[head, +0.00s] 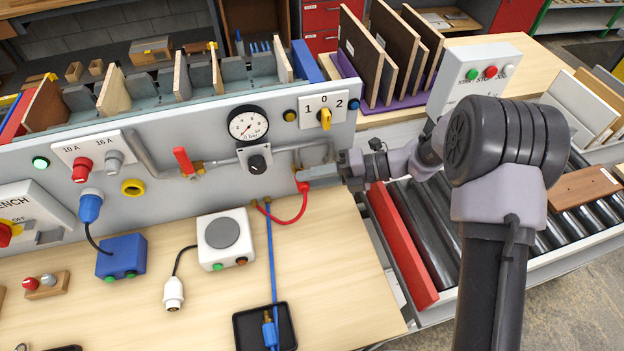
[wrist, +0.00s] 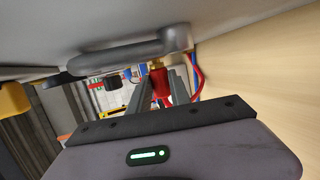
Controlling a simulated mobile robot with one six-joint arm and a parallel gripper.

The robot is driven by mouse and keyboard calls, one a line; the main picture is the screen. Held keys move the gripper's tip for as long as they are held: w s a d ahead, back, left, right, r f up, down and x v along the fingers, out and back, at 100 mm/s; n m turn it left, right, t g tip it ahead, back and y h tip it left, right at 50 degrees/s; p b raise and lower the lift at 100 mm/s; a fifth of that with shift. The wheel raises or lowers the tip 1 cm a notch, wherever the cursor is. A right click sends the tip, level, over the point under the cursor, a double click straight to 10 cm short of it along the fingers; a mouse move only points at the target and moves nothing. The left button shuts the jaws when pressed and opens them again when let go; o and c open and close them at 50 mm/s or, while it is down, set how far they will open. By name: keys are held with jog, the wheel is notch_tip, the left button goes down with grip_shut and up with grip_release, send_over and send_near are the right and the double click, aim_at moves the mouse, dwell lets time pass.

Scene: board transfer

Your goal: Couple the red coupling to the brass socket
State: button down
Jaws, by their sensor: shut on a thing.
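My gripper (head: 307,174) is at the front panel, below the grey pipe's right end. It is shut on the red coupling (head: 302,187), which also shows between the two fingers in the wrist view (wrist: 159,82). A red hose (head: 299,208) hangs from the coupling and curves left to the foot of the panel. A small brass-coloured part (wrist: 156,64) shows at the coupling's end in the wrist view. I cannot tell whether it is the brass socket or part of the coupling, nor whether the two are joined.
A grey pipe (wrist: 130,50) runs close above my fingers in the wrist view. A pressure gauge (head: 248,124) and a red-handled valve (head: 184,161) are on the panel to the left. A blue hose (head: 272,265) runs down to a black tray (head: 287,325). The bench between is mostly clear.

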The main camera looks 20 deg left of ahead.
jog(key=shift+w+a, duration=0.15)
jog(key=c, duration=1.1)
grip_release()
jog(key=p+v, duration=0.4)
jog(key=v, duration=1.3)
jog(key=shift+w+r, duration=0.1)
jog(key=shift+w, duration=0.05)
